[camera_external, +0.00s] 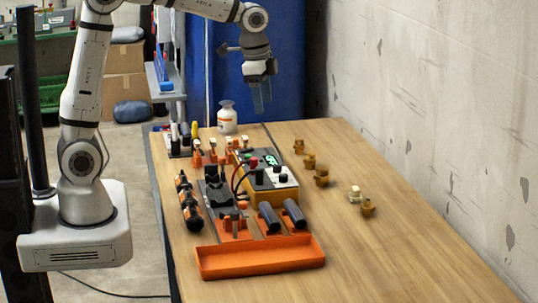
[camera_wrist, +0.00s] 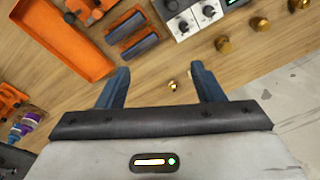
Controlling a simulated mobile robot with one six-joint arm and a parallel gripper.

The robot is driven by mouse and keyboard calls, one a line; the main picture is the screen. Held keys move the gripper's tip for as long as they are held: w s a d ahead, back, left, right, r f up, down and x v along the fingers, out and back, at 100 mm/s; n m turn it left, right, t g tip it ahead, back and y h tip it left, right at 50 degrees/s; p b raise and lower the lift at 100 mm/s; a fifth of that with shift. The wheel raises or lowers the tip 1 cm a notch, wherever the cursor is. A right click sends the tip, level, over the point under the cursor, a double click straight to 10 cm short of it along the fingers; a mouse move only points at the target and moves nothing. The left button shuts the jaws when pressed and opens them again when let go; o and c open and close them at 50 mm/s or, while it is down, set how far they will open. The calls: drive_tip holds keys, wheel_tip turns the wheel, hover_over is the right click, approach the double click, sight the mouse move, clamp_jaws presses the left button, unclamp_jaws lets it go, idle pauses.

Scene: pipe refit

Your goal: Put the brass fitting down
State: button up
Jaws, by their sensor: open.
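Several brass fittings stand apart from each other on the right part of the wooden table, among them a far one (camera_external: 299,146), a larger one (camera_external: 321,175) and a near one (camera_external: 367,206). My gripper (camera_external: 262,105) is raised above the far end of the table, fingers pointing down. In the wrist view my gripper (camera_wrist: 160,70) has its two blue fingers wide apart with nothing held. A small brass piece (camera_wrist: 173,85) shows between the fingers, on the wood below. More brass fittings (camera_wrist: 224,45) show at the upper right. I cannot tell which one the task means.
An orange tray (camera_external: 262,259) lies at the table's near edge. Behind it are dark cylinders in orange holders, a yellow meter (camera_external: 268,184) with leads, and orange clamps. A white bottle (camera_external: 227,117) stands at the far end. The table's right side is mostly bare, beside a wall.

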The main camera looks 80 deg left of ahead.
drive_tip(key=s+d+f+n, duration=0.2)
drive_tip(key=s+d, duration=0.1)
drive_tip(key=s, duration=0.8)
drive_tip(key=s+d+f+n+t, duration=0.1)
drive_tip(key=s+d+f+n, duration=0.1)
drive_tip(key=s, duration=0.9)
drive_tip(key=shift+s+d+n, duration=0.25)
drive_tip(key=shift+d+n, duration=0.15)
drive_tip(key=shift+n, duration=0.4)
drive_tip(key=shift+r, duration=0.1)
